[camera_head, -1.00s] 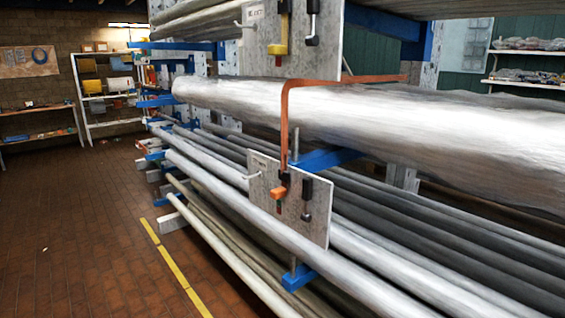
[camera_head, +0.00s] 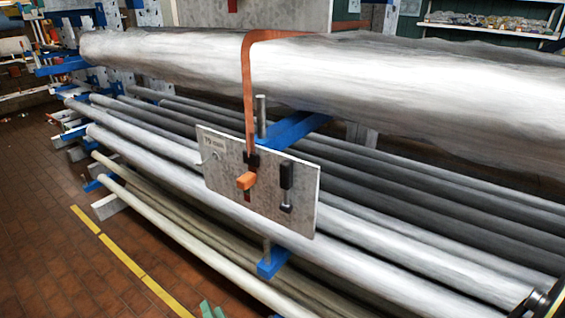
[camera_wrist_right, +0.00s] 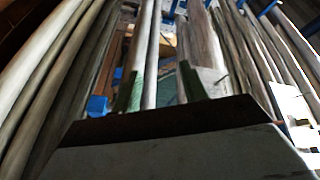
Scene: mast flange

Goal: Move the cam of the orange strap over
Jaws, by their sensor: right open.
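The orange strap (camera_head: 248,90) runs over the big silver mast (camera_head: 330,75) and down to a grey plate (camera_head: 225,175). There its orange cam (camera_head: 246,180) sits below a black fitting, with a dark red strip beneath it. A black handle (camera_head: 286,186) is on the same plate, right of the cam. My left gripper is not in view.
Long silver and dark poles (camera_head: 400,230) lie on the rack below the mast. A blue rack arm (camera_head: 295,132) and a blue foot (camera_head: 271,264) flank the plate. Another plate (camera_head: 255,14) hangs above. The brick floor (camera_head: 60,260) at left is open, with a yellow line.

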